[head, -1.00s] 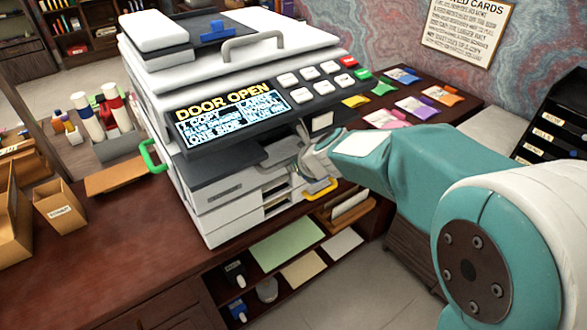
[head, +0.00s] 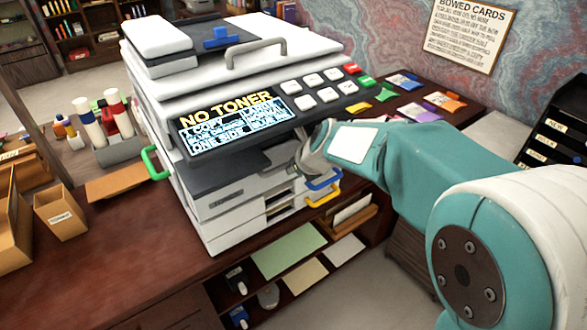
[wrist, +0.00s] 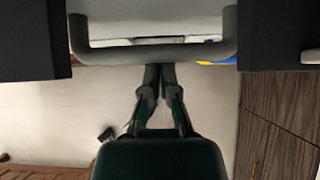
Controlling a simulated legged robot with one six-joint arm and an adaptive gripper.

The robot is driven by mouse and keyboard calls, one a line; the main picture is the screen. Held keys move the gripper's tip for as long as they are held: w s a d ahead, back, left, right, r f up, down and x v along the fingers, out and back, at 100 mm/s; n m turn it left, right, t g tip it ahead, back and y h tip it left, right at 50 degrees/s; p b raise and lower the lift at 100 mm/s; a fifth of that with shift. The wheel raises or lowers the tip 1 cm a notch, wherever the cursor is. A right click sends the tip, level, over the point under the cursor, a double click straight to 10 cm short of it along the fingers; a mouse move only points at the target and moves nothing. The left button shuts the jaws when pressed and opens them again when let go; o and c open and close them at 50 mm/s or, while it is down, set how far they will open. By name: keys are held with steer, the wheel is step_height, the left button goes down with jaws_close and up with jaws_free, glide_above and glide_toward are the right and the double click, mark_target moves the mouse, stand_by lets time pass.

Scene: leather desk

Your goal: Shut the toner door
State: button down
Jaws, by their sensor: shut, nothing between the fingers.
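The white copier (head: 215,195) stands on the desk; its display (head: 235,120) reads "NO TONER". A blue handle (head: 324,181) and a yellow handle (head: 323,199) show at the right of its front. I cannot tell which panel is the toner door; my arm hides part of the front. My gripper (head: 305,152) is at the copier's front, below the control panel. In the wrist view its fingers (wrist: 157,72) are shut and empty, at a grey U-shaped bar (wrist: 150,54) across a pale panel. I cannot tell whether they touch it.
A green handle (head: 152,163) sticks out at the copier's left. Bottles (head: 92,125) and cardboard boxes (head: 60,210) stand on the left. Coloured cards (head: 410,108) lie to the right. An open shelf (head: 285,265) with paper is below the desktop (head: 120,250).

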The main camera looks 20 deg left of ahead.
steer(key=shift+f, duration=0.15)
stand_by(0.4)
steer(key=shift+s+d+f+t+y, duration=0.3)
steer(key=shift+d+t+y, duration=0.1)
steer(key=shift+d+y, duration=0.1)
